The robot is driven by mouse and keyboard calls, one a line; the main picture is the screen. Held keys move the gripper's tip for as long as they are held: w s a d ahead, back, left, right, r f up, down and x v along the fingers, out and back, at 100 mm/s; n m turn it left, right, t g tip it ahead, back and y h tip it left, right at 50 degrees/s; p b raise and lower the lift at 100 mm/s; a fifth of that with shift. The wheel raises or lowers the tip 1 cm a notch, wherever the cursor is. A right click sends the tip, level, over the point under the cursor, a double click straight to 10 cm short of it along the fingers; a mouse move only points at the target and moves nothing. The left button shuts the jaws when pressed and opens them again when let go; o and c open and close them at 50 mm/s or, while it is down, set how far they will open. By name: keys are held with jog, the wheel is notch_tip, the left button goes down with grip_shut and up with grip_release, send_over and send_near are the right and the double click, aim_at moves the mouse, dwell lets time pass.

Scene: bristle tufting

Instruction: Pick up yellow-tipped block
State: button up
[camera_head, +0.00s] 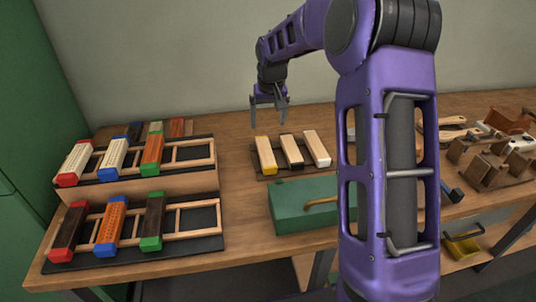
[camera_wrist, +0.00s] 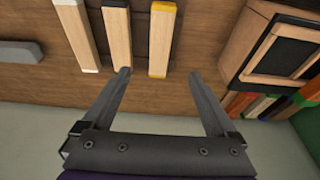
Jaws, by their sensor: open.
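The yellow-tipped block (camera_head: 265,155) lies on a dark mat on the table, leftmost of three pale wooden blocks in the head view. In the wrist view the yellow-tipped block (camera_wrist: 161,40) has yellow at both visible ends and lies just ahead of the fingertips. Beside it are a black-tipped block (camera_head: 291,151) and a white-tipped block (camera_head: 316,148). My gripper (camera_head: 268,110) hangs above and behind the blocks, jaws open and empty. In the wrist view my gripper (camera_wrist: 163,74) has its two fingers spread wide, with the yellow-tipped block's near end between them.
Racks at the left hold colour-ended blocks on an upper stand (camera_head: 190,177) and a lower base (camera_head: 185,243). A green box (camera_head: 290,218) with a wooden handle stands in front of the three blocks. Wooden tools and brushes (camera_head: 490,160) crowd the right side.

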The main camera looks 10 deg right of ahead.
aim_at(266, 151)
jog(key=b+x, duration=0.1)
jog(key=x, duration=1.4)
jog(key=shift+f, duration=0.15)
grip_shut()
